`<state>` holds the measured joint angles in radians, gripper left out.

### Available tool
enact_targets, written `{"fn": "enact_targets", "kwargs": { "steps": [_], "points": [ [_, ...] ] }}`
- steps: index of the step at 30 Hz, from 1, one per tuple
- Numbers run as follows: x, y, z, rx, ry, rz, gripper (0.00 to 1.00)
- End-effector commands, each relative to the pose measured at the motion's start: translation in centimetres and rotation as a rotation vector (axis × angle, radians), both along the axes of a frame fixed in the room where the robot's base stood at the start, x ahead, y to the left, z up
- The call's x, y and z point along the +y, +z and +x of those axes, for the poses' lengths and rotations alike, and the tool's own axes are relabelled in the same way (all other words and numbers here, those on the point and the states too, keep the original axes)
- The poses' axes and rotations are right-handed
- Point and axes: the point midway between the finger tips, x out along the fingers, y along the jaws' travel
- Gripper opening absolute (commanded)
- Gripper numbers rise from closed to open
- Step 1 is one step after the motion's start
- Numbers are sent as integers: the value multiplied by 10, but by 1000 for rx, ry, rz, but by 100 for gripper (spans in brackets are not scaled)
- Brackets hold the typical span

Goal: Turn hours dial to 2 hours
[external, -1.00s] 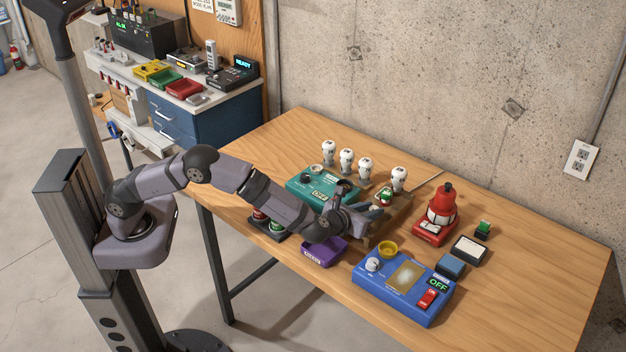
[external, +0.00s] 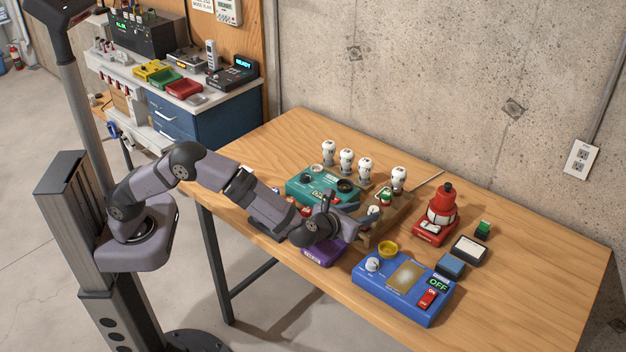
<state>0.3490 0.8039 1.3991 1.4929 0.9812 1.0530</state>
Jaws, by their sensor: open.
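My gripper (external: 364,216) is open and reaches over the table between the teal box and a brown holder. Nothing shows between its fingers, though they are small here. The teal box (external: 305,189) has a dark knob and round parts on top; my arm covers its front. A blue box (external: 392,312) at the table's front has a white knob (external: 373,265), a tan panel, an OFF display and a red switch. My gripper is apart from this white knob, to its upper left. No hours marking is legible, so I cannot tell which knob is the hours dial.
A brown holder (external: 392,222) is close to my gripper's right. Several white bulb-like pieces (external: 347,160) stand behind. A purple tray (external: 322,255) lies under my wrist, and a yellow cup (external: 388,248) is behind the blue box. A red device (external: 440,215) stands right. The table's right end is clear.

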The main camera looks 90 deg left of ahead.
Motion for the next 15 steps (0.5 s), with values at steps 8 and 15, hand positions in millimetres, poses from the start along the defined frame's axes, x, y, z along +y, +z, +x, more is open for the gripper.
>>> {"fn": "enact_targets", "kwargs": {
  "steps": [8, 15],
  "points": [
    [-16, 10, -17, -1, 0, 0, 43],
    [-17, 11, -19, 0, 1, 0, 43]
  ]
}}
